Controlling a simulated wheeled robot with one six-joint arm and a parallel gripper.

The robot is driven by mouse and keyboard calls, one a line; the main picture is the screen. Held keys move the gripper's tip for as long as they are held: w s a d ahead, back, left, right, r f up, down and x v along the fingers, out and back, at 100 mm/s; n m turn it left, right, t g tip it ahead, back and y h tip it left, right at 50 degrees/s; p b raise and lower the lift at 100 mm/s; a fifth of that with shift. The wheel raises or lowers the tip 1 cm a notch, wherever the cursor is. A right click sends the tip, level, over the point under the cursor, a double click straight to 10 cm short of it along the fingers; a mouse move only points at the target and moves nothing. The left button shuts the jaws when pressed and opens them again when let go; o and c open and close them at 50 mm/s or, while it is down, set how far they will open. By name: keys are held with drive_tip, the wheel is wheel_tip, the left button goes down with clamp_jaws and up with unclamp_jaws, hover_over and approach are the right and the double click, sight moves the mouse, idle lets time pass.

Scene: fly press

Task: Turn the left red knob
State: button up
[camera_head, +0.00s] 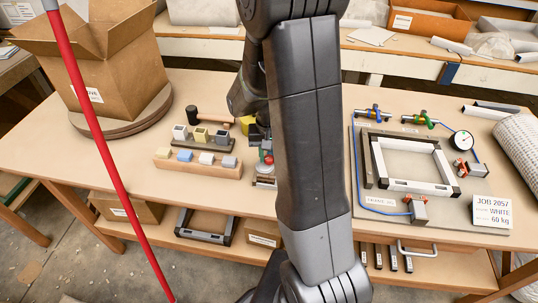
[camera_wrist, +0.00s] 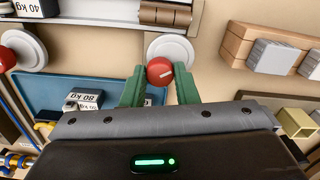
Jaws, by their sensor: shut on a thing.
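The left red knob (camera_wrist: 160,71) has a white pointer line and sits in front of a round white dial plate (camera_wrist: 171,48) in the wrist view. My gripper (camera_wrist: 161,78) has a green finger on each side of this knob and is shut on it. A second red knob (camera_wrist: 7,59) is at the left edge of the wrist view, apart from my gripper. In the head view, a red knob (camera_head: 267,159) shows just left of my arm, which hides much of the area behind it.
A wooden block (camera_head: 199,168) with several small coloured blocks stands left of the knob, with a mallet (camera_head: 210,117) behind. A cardboard box (camera_head: 113,60) is at the left. A frame on a grey board (camera_head: 440,210), with a gauge (camera_head: 461,140), lies at the right.

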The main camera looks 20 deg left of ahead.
sight(269, 157)
drive_tip(key=n, duration=0.5)
drive_tip(key=shift+n, duration=0.3)
drive_tip(key=n, duration=0.5)
drive_tip(key=shift+b, duration=0.4)
drive_tip(key=shift+n, duration=0.4)
drive_tip(key=o, duration=1)
drive_tip(key=shift+r, duration=0.1)
wheel_tip(269, 157, up, 14)
drive_tip(key=p, duration=0.1)
drive_tip(key=shift+f, duration=0.2)
